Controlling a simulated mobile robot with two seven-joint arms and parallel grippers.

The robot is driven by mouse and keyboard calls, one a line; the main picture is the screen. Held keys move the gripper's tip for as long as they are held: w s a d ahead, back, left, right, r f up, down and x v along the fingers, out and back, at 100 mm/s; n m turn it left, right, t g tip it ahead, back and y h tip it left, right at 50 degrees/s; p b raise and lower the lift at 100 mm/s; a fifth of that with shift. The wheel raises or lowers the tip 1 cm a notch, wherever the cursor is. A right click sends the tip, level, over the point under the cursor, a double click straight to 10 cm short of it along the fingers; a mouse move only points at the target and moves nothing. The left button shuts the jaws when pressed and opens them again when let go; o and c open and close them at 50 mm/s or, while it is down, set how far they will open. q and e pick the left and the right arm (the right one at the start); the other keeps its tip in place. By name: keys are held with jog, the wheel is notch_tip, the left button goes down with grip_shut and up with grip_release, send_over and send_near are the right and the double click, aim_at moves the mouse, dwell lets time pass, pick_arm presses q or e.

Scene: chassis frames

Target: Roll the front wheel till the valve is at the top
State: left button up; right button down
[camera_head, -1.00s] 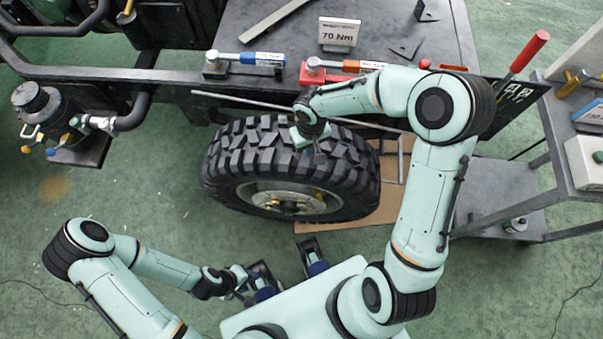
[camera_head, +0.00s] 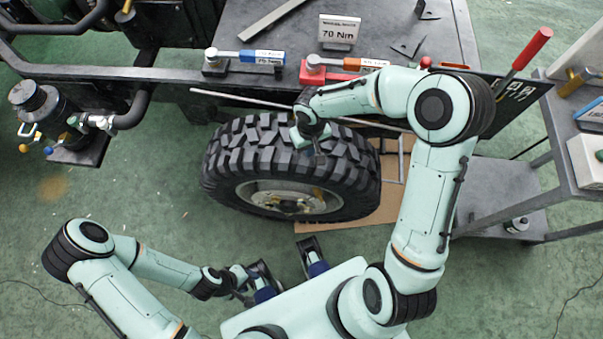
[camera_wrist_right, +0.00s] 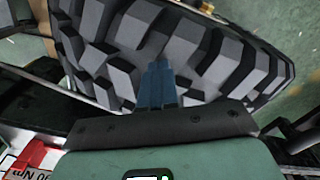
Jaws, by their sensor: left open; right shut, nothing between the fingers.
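The front wheel (camera_head: 225,172) stands upright beside the chassis, its chunky black tread facing up and its pale hub (camera_head: 285,195) partly seen from above. Small orange-yellow marks show on the hub; I cannot tell whether one is the valve. My right gripper (camera_head: 319,150) is shut and empty, pointing down at the top of the tyre. In the right wrist view its blue fingers (camera_wrist_right: 157,78) are together over the tread blocks (camera_wrist_right: 115,60), seemingly touching them. My left gripper (camera_head: 242,278) is open, low in front of the wheel and apart from it.
Flat brown cardboard (camera_head: 375,212) lies under the wheel. A 70 Nm sign (camera_head: 339,30), a blue-handled tool (camera_head: 245,57) and an orange-handled tool (camera_head: 345,65) are on the chassis above. A grey cart (camera_head: 560,150) stands at the right. Floor left of the wheel is clear.

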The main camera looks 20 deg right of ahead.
aim_at(286, 151)
jog(key=shift+f, duration=0.15)
jog(key=shift+w+a, duration=0.1)
jog(key=shift+a, duration=0.05)
jog(key=shift+w+a+r+b, duration=0.2)
jog(key=shift+w+a, duration=0.2)
jog(key=shift+a, duration=0.25)
jog(key=shift+w+a+r+b, duration=0.15)
jog(key=shift+w+a, duration=0.2)
jog(key=shift+a, duration=0.25)
jog(key=shift+a, duration=0.1)
jog(key=shift+w+a+b, duration=0.2)
jog(key=shift+w+a, duration=0.25)
jog(key=shift+a, duration=0.2)
jog(key=shift+w+a+b, duration=0.2)
jog(key=shift+w+a, duration=0.2)
jog(key=shift+a, duration=0.25)
jog(key=shift+a+f, duration=0.1)
